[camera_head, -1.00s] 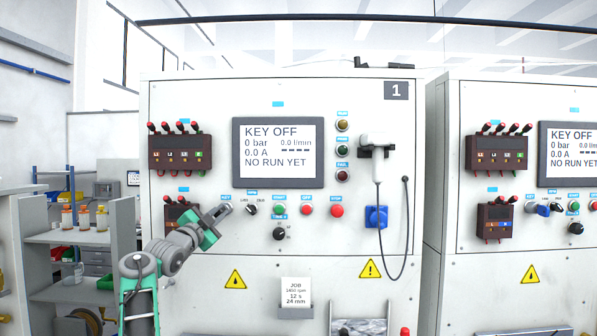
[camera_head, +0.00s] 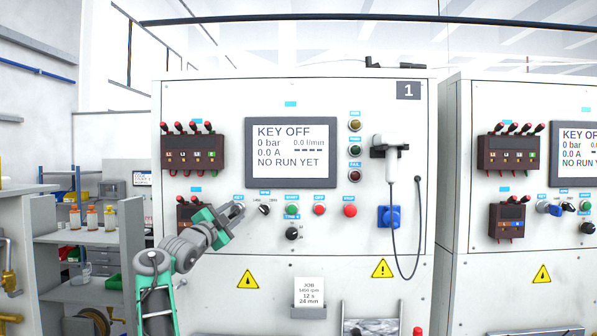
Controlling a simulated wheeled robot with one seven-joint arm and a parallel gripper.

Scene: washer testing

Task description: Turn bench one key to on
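Bench one (camera_head: 340,240) is the white cabinet marked 1. Its screen (camera_head: 290,152) reads KEY OFF, 0 bar and NO RUN YET. The key position, under a small blue label at the left end of the control row, is hidden behind my gripper (camera_head: 237,209). My gripper reaches in from the lower left, its tip at or very near the panel there. I cannot tell whether its fingers are open or shut, or whether they touch the key. A black selector knob (camera_head: 264,210) sits just right of the gripper tip.
Green (camera_head: 292,210) and red (camera_head: 319,210) buttons continue the row to the right. A terminal block (camera_head: 193,152) with red plugs is above my gripper; a lower one (camera_head: 188,212) is partly behind it. A second bench (camera_head: 520,270) stands right. Shelves (camera_head: 85,237) stand left.

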